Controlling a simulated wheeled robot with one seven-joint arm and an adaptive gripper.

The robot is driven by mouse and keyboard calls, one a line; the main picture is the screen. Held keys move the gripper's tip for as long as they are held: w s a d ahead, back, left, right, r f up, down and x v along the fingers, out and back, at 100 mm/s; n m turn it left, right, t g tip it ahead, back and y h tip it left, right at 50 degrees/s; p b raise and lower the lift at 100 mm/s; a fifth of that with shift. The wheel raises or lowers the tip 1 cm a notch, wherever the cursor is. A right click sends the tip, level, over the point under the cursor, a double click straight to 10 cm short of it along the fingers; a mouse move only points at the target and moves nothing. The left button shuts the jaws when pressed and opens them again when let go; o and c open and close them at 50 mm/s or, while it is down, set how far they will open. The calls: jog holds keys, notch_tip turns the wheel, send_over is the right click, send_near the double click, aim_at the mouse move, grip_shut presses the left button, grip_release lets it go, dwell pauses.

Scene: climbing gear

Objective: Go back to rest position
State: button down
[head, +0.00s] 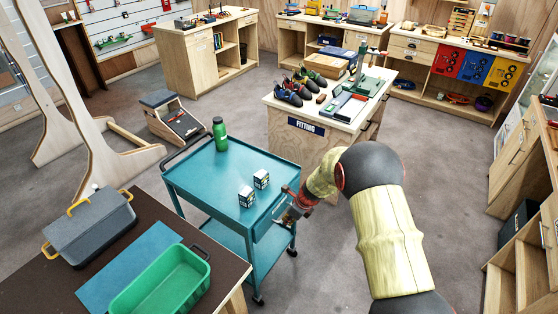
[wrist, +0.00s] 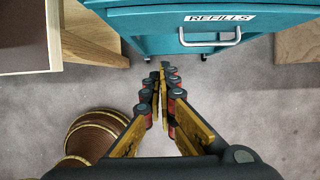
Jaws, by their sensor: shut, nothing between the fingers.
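My gripper (head: 290,214) is at the near right end of the teal cart (head: 205,178), beside its drawer front and below the top tray. In the wrist view my gripper (wrist: 161,72) has its fingers together with nothing between them. The teal drawer front (wrist: 155,22) is just beyond the fingertips; it has a label reading "REFILLS" and a silver handle (wrist: 210,40). The fingertips appear apart from the handle, to its left. My arm comes in from the lower right of the head view.
Two small boxes (head: 246,196) and a green bottle (head: 220,134) stand on the cart. A dark table (head: 60,282) with a green bin (head: 162,282) is at near left. The "FITTING" bench (head: 285,150) is behind the cart. Grey floor (head: 460,215) is open at right.

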jog(key=s+r+n+g, duration=0.2)
jog(key=s+n+g, duration=0.1)
jog(key=s+n, duration=0.8)
jog(key=s+d+r+n+t+h+b, duration=0.1)
jog(key=s+d+r+n, duration=0.3)
jog(key=s+r, duration=0.5)
jog(key=s+d+r+n+t+h+b, duration=0.1)
jog(key=s+d+r+n+t+b, duration=0.1)
jog(key=s+r, duration=0.7)
jog(key=s+d+r+n+t+h+b, duration=0.1)
jog(key=s+d+r+n+t, duration=0.2)
jog(key=r, duration=1.1)
jog(key=s+d+n, duration=0.3)
jog(key=s+n, duration=0.2)
jog(key=s, duration=0.1)
jog(key=shift+s+d+h+b, duration=0.3)
jog(key=shift+d, duration=0.05)
jog(key=shift+r, duration=0.1)
